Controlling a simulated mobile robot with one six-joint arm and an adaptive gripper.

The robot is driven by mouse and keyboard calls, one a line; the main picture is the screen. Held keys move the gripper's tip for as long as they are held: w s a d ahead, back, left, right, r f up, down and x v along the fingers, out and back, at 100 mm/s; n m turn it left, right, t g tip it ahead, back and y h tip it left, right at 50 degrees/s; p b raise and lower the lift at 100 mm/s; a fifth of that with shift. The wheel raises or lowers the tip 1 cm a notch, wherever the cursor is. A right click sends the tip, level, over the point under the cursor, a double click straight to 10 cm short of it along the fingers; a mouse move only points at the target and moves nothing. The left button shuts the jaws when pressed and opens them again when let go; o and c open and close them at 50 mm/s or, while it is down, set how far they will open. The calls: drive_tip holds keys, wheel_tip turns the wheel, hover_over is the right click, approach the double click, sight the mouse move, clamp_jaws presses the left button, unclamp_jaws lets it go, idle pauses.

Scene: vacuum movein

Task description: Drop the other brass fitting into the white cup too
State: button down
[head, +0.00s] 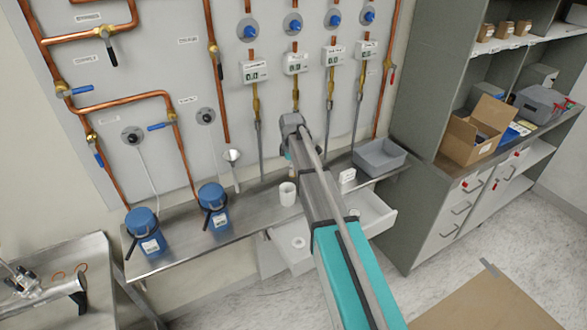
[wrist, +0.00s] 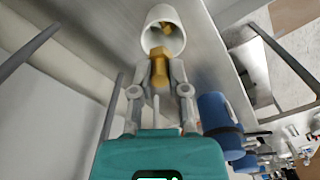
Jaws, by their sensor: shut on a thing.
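The white cup (head: 288,194) stands on the steel shelf, just left of my arm in the head view. In the wrist view the cup (wrist: 150,38) is just beyond my fingertips, its mouth facing me. A brass fitting (wrist: 170,29) shows inside the cup. My gripper (wrist: 160,75) is shut on a second brass fitting (wrist: 160,67), which it holds close to the cup's rim. I cannot tell whether the held fitting touches the rim.
Two blue containers (head: 214,207) stand on the shelf (head: 250,207) to the left. A grey bin (head: 379,157) stands at its right end. A white drawer (head: 375,212) below is open. Copper pipes and gauges cover the wall behind.

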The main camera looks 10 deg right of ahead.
drive_tip(key=shift+f+b, duration=0.5)
drive_tip(key=shift+f, duration=0.25)
drive_tip(key=c, duration=0.5)
unclamp_jaws()
drive_tip(key=shift+c, duration=0.2)
drive_tip(key=shift+s, duration=0.1)
drive_tip(key=s+m, duration=1.4)
drive_tip(key=s, duration=1.5)
drive_tip(key=shift+d+m, duration=0.3)
drive_tip(key=shift+d, duration=0.05)
